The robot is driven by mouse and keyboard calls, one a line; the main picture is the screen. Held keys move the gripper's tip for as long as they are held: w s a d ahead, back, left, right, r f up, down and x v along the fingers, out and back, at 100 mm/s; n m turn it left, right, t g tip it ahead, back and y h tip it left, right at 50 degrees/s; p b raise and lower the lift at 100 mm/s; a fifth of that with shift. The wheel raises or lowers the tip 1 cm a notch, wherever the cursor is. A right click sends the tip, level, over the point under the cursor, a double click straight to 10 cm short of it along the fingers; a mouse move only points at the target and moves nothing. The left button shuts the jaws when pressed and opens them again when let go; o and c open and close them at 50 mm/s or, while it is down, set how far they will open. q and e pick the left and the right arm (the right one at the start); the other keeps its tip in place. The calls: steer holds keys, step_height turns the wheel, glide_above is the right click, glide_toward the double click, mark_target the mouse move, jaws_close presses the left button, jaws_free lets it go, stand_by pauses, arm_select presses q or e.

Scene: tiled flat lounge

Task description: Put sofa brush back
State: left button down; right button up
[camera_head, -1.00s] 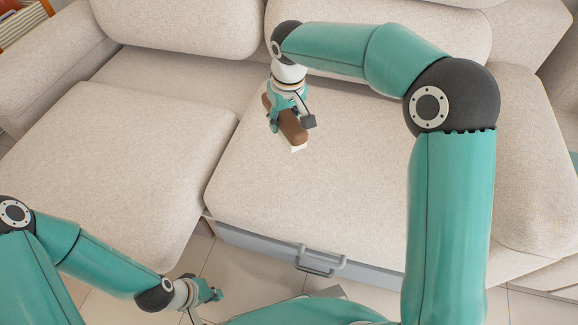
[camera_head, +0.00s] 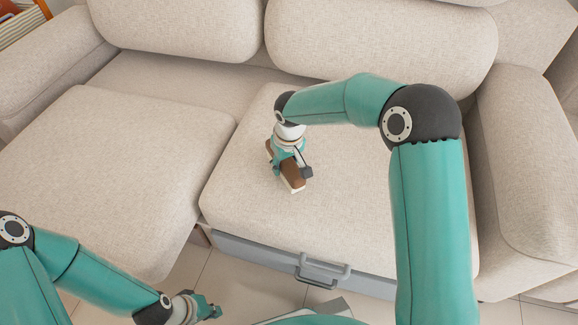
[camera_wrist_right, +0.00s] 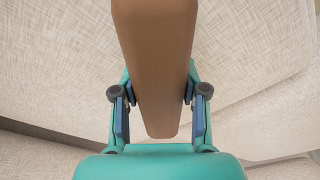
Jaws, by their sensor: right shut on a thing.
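The sofa brush (camera_head: 293,180) has a brown body and a pale bristle edge. It is over the right seat cushion (camera_head: 240,210) of the beige sofa. My right gripper (camera_head: 289,165) is shut on the brush from above. In the right wrist view the brown brush (camera_wrist_right: 155,60) lies between the two fingers of my right gripper (camera_wrist_right: 160,95), and both pads touch its sides. I cannot tell whether the bristles touch the cushion. My left gripper (camera_head: 210,311) is low at the bottom left, over the floor and away from the brush; its jaws are too small to judge.
A grey drawer front (camera_head: 260,253) with a grey handle (camera_head: 322,270) is under the right cushion and looks shut. The left seat cushion (camera_head: 110,165) is bare. Back cushions (camera_head: 380,50) and the right armrest (camera_head: 530,170) bound the seat. Tiled floor (camera_head: 240,283) shows in front.

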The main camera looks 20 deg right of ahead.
mark_target(288, 162)
steer(key=shift+f, duration=0.3)
steer(key=o, duration=1.1)
steer(key=r+p, duration=0.1)
steer(key=r, duration=0.3)
steer(key=s+r+p, duration=0.1)
steer(key=r, duration=0.3)
steer(key=r+p, duration=0.2)
steer(key=r, duration=0.2)
steer(key=shift+s+d, duration=0.15)
steer(key=shift+s, duration=0.25)
